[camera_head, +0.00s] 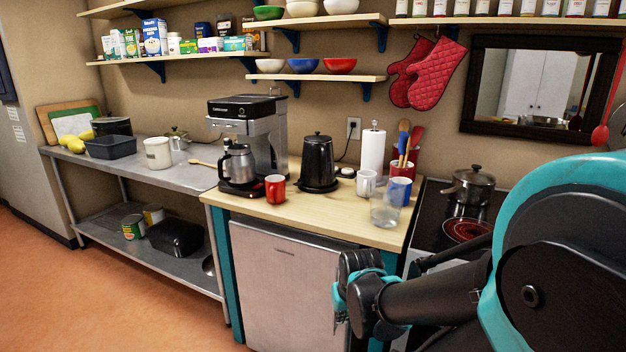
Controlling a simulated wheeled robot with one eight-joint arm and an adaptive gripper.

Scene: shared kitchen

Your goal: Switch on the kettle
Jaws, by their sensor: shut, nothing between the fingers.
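The kettle (318,163) is black and stands upright on its base on the wooden counter (297,215), right of the coffee machine. Its cord runs to the wall outlet (353,127) behind it. Its switch is too small to make out. My gripper (343,290) is in front of the counter, below its top, near the right edge of the white cabinet front. It is shut and empty, well apart from the kettle.
A red mug (275,188) stands left of the kettle, near the coffee machine (262,130). A white mug (366,183), a clear glass (385,211), a paper towel roll (373,152) and a blue mug (399,191) stand to its right. A pot (472,187) sits on the stove.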

